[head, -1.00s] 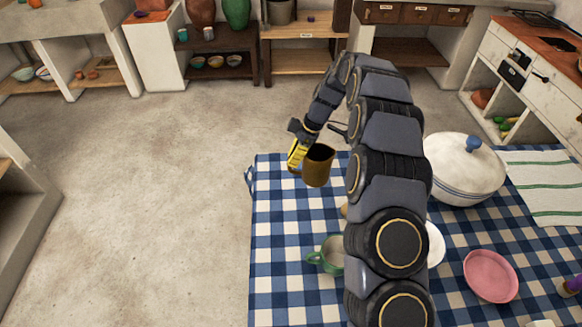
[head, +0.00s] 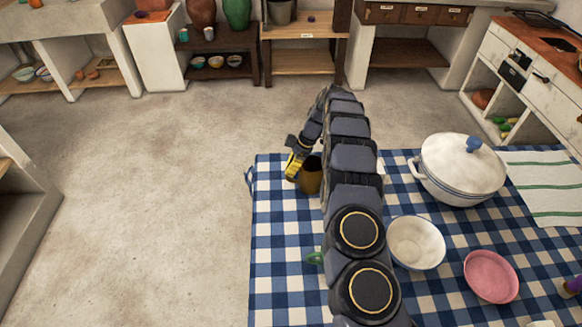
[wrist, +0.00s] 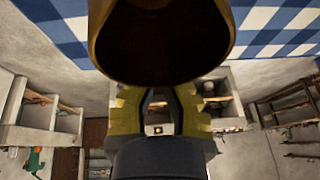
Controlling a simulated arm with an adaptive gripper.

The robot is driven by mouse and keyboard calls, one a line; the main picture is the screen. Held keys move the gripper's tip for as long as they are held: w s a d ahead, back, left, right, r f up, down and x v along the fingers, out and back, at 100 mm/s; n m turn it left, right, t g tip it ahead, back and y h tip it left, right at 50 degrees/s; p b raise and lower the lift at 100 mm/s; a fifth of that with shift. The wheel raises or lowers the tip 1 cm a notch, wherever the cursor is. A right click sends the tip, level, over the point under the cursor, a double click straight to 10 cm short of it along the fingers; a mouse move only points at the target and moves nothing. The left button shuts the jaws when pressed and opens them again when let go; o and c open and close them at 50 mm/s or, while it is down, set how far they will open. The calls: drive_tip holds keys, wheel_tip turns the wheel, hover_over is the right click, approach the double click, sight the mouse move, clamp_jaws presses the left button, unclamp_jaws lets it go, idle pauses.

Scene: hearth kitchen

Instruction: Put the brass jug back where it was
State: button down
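The brass jug (head: 311,178) is over the far left part of the checked tablecloth, roughly upright and partly hidden by my arm. My gripper (head: 293,166) is at its left side, with yellow fingers shut on the jug. In the wrist view the jug (wrist: 162,72) fills the top middle, its dark mouth showing, and the yellow fingers of my gripper (wrist: 157,108) close in just below it. The hold itself is hidden behind the jug. I cannot tell whether the jug's base touches the cloth.
The blue-and-white checked tablecloth (head: 275,225) has clear room at left. A green cup (head: 315,258) is mostly behind my arm. A white bowl (head: 416,243), a pink plate (head: 491,276), a lidded white pot (head: 462,168) and a striped towel (head: 545,185) lie to the right.

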drive_tip(key=c, duration=1.2)
unclamp_jaws()
drive_tip(key=shift+o, duration=0.2)
drive_tip(key=shift+r, duration=0.1)
